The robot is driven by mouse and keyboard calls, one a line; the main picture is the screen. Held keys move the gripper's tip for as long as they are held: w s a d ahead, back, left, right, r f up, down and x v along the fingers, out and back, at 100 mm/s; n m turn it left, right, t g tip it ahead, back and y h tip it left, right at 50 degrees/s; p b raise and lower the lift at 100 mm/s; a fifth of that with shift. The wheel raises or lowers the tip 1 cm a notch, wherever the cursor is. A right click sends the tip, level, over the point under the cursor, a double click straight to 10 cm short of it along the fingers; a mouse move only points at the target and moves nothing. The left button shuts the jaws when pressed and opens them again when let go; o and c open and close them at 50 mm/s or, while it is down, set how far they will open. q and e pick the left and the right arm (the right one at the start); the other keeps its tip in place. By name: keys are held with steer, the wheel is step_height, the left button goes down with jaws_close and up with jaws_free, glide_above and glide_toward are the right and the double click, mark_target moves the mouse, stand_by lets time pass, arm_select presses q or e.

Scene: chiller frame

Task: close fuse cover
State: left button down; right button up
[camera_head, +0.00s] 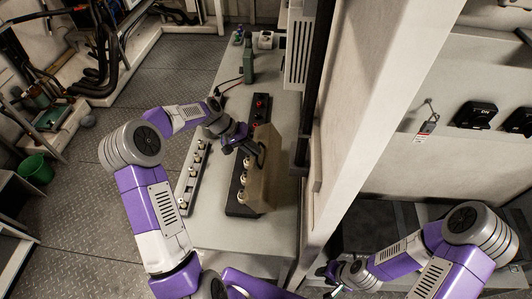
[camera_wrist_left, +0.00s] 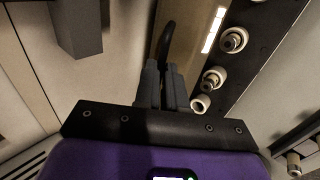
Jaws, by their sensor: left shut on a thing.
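The fuse cover (camera_head: 263,170) is a tan, see-through panel standing raised along the right side of a black fuse base (camera_head: 236,200). Several round white fuses (camera_head: 242,180) show uncovered in the base. My left gripper (camera_head: 246,146) is at the cover's upper left edge. In the left wrist view its fingers (camera_wrist_left: 164,85) are shut on the cover's dark curved handle (camera_wrist_left: 166,42), with the fuses (camera_wrist_left: 214,77) to their right. My right gripper (camera_head: 336,291) is low in the head view, away from the cover; its fingers are too small to read.
A strip with several white fuses (camera_head: 192,177) lies left of the base on the grey bench (camera_head: 206,226). A black box with red parts (camera_head: 261,108) and a green bottle-like thing (camera_head: 248,68) stand behind. A pale frame post (camera_head: 364,120) rises close on the right.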

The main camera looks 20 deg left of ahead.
arm_select(q)
steer(key=s+a+f+t+h+b, duration=0.2)
steer(key=s+a+f+h+b, duration=0.1)
steer(key=a+f+h+b, duration=0.4)
steer(key=shift+s+a+f+h+b, duration=0.35)
steer(key=shift+a+f+b, duration=1.15)
steer(key=shift+a+b, duration=0.9)
steer(key=c, duration=1.2)
jaws_free()
steer(key=shift+w+d, duration=0.1)
steer(key=shift+d, duration=0.05)
steer(key=v, duration=0.7)
steer(key=shift+a, duration=0.4)
steer(key=shift+r, duration=0.1)
